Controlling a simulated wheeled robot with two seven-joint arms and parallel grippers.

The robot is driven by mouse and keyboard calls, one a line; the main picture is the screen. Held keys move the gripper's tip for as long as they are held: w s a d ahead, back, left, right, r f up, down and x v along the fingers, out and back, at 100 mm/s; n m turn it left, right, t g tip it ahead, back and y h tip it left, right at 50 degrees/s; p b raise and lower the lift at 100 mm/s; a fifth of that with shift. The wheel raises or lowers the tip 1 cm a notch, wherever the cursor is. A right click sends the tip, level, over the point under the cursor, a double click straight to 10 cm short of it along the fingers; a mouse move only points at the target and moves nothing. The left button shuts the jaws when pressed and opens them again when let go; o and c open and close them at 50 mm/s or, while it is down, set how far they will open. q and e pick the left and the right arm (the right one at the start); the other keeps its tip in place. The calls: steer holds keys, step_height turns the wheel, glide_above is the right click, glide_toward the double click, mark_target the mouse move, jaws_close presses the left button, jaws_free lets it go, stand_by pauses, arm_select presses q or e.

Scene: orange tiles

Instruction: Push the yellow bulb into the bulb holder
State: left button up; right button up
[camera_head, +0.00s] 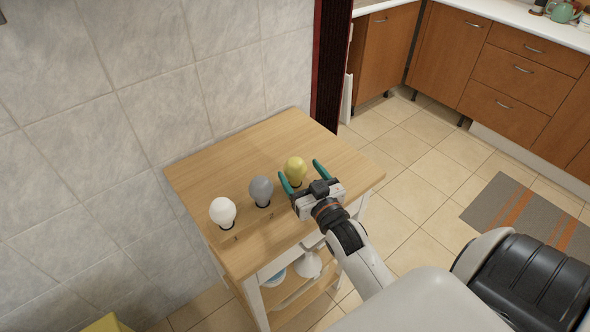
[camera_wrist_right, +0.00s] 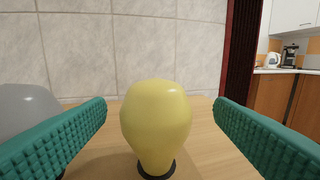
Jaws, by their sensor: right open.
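The yellow bulb (camera_head: 295,170) stands upright at the right end of a row of bulbs on the wooden table. In the right wrist view the yellow bulb (camera_wrist_right: 155,122) is centred between the fingers, its lower end at a dark ring. The bulb holder (camera_head: 236,230) looks like a low wooden strip under the row; the gripper hides part of it. My right gripper (camera_head: 302,179) is open, its teal fingers pointing at the yellow bulb from the front right. In the wrist view the fingers (camera_wrist_right: 160,125) show a gap on both sides of the bulb. My left gripper is not in view.
A grey bulb (camera_head: 261,190) and a white bulb (camera_head: 222,212) stand left of the yellow one. The table (camera_head: 215,165) has bare wood behind the row. A tiled wall (camera_head: 150,70) borders it. Lower shelves hold dishes (camera_head: 308,264).

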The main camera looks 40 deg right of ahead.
steer(key=w, duration=0.2)
steer(key=w+p, duration=0.1)
steer(key=w, duration=0.1)
steer(key=shift+w+d+f, duration=0.2)
steer(key=shift+w, duration=0.2)
steer(key=shift+s, duration=0.1)
steer(key=c, duration=1.1)
